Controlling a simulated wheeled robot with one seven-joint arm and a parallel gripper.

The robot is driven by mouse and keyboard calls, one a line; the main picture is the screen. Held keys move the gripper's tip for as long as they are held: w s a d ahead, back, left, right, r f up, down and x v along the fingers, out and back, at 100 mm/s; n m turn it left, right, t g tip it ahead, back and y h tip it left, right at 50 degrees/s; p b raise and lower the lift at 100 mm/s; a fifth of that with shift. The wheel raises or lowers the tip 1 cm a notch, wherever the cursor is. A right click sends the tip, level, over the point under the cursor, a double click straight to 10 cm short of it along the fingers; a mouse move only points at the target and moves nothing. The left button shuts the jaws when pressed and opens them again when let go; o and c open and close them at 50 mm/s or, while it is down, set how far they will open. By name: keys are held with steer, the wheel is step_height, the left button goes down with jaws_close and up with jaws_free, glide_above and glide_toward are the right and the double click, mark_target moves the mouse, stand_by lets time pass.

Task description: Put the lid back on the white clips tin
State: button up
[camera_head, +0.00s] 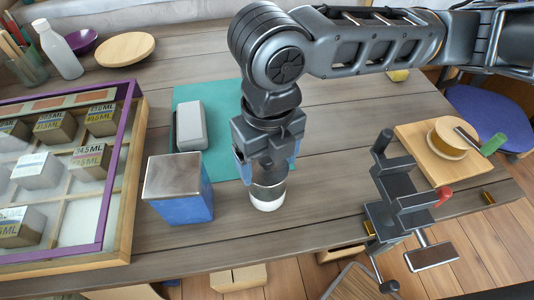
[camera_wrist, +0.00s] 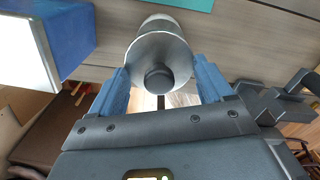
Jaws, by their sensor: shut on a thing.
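My gripper (camera_head: 266,172) points down over the table and is shut on the round metal lid (camera_wrist: 150,50). The lid has a black knob (camera_wrist: 158,78), and my blue fingers are at its two sides in the wrist view (camera_wrist: 161,80). The white clips tin (camera_head: 268,205) shows directly below my fingers, with a grey band above its white lower part. The lid is over the tin, or touching it; I cannot tell whether it is seated. My fingers hide much of the tin's upper part.
A blue box with a metallic top (camera_head: 178,207) stands close left of the tin. A grey block (camera_head: 190,125) lies on a teal mat (camera_head: 222,155) behind. A purple-edged tray (camera_head: 118,150) is left. A dark clamp-like stand (camera_head: 400,200) is right, near the table edge.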

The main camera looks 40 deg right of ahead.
steer(key=shift+f+b, duration=1.85)
steer(key=shift+f, duration=0.7)
steer(key=shift+f+b, duration=0.15)
steer(key=shift+b, duration=0.2)
stand_by(0.5)
steer(key=o, duration=0.9)
steer(key=shift+r+p, duration=2.75)
steer(key=shift+r, duration=0.8)
